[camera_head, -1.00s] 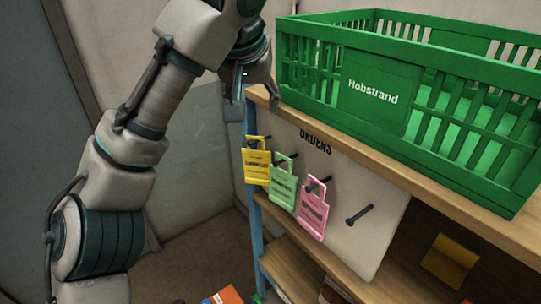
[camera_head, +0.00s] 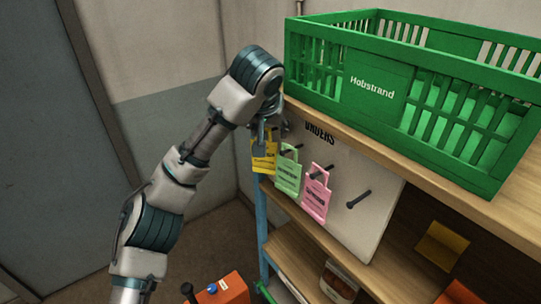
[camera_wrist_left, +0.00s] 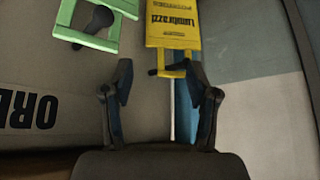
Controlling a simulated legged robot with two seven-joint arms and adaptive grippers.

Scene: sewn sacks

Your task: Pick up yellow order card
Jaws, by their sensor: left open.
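The yellow order card (camera_head: 264,158) hangs at the left end of the orders board (camera_head: 378,215), beside the blue shelf post. My left gripper (camera_head: 271,130) is at the card's top, partly covering it. In the left wrist view the yellow card (camera_wrist_left: 172,25) appears upside down, its handle loop on a dark peg. My left gripper (camera_wrist_left: 163,85) is open there, with the loop between and just beyond its fingertips. Nothing is held. A green card (camera_head: 288,177) and a pink card (camera_head: 316,195) hang to the right on pegs. My right gripper is out of view.
A green Hobstrand crate (camera_head: 371,95) stands on the wooden shelf top (camera_head: 440,188) above the board. The green card (camera_wrist_left: 88,38) is close on the left in the wrist view. An orange box (camera_head: 222,290) is low down. Open floor lies left of the shelf.

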